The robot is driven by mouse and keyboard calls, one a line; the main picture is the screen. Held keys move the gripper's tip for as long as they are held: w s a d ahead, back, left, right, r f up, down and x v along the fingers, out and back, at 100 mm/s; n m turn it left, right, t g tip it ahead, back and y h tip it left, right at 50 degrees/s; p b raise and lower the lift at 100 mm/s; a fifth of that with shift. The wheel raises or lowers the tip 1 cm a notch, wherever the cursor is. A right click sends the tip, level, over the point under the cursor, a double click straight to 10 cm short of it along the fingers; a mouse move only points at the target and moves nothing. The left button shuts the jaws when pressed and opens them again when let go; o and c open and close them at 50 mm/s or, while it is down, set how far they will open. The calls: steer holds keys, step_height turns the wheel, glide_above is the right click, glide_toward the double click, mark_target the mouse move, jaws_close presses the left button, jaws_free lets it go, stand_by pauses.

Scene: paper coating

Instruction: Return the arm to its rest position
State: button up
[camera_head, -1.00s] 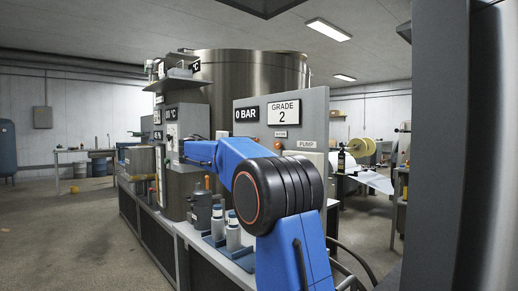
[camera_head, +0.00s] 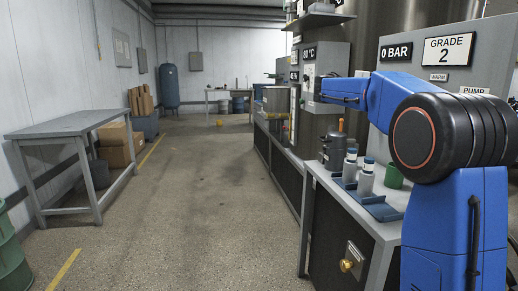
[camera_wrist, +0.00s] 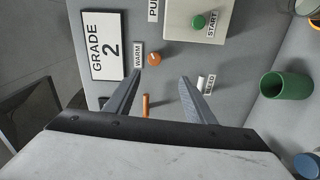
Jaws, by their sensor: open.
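My blue arm (camera_head: 465,215) stands at the right of the head view, raised and bent, with its forearm reaching left in front of the control cabinets. In the wrist view my gripper (camera_wrist: 161,76) is open, its two grey fingers apart with nothing held between them. Beyond the fingers is a grey panel with a GRADE 2 plate (camera_wrist: 104,45), an orange knob (camera_wrist: 154,59) and a green START button (camera_wrist: 198,22). An orange handle (camera_wrist: 146,105) shows behind the gap between the fingers. The fingertips cannot be made out in the head view.
A green cup (camera_wrist: 286,88) stands on the counter, also beside the arm in the head view (camera_head: 393,176). The floor aisle (camera_head: 190,210) is clear.

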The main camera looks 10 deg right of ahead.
steer(key=s+a+f+t+y, duration=0.1)
steer(key=s+a+f+y, duration=0.5)
steer(key=s+a+f, duration=0.3)
steer(key=s+a+f+t+y, duration=0.1)
steer(key=s+a+f+y, duration=0.4)
steer(key=s+f, duration=1.3)
steer(key=s+a+f+t+y, duration=0.1)
steer(key=s+a+f+y, duration=0.5)
steer(key=s+a+f, duration=0.7)
steer(key=s+f, duration=0.1)
steer(key=s, duration=0.4)
steer(key=shift+s+a+y, duration=0.2)
steer(key=shift+a+y, duration=0.05)
steer(key=shift+y, duration=0.05)
